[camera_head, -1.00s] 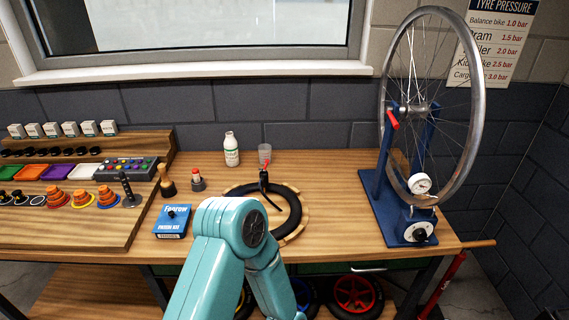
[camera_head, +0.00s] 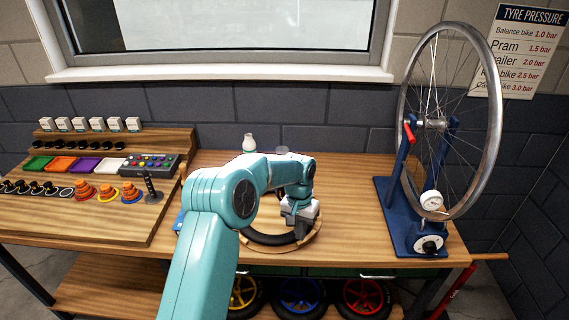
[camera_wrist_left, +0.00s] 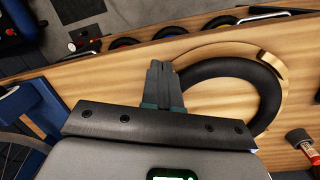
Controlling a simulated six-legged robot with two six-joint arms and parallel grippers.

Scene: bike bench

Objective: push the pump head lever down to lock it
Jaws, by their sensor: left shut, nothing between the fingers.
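My left gripper (camera_head: 300,232) reaches down over the right part of the black tyre (camera_head: 262,238) on the bench. In the left wrist view its two fingers (camera_wrist_left: 160,80) are together with nothing between them. There the tyre (camera_wrist_left: 262,82) curves to the right of the fingers, on a round wooden base (camera_wrist_left: 272,58). I cannot tell whether the fingers touch anything. My right gripper is not in view.
A blue wheel stand (camera_head: 384,200) with a spoked wheel (camera_head: 489,150) and gauge (camera_head: 431,200) stands at right. A white bottle (camera_head: 249,143) is behind my arm. A stepped wooden rack (camera_head: 120,225) fills the left.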

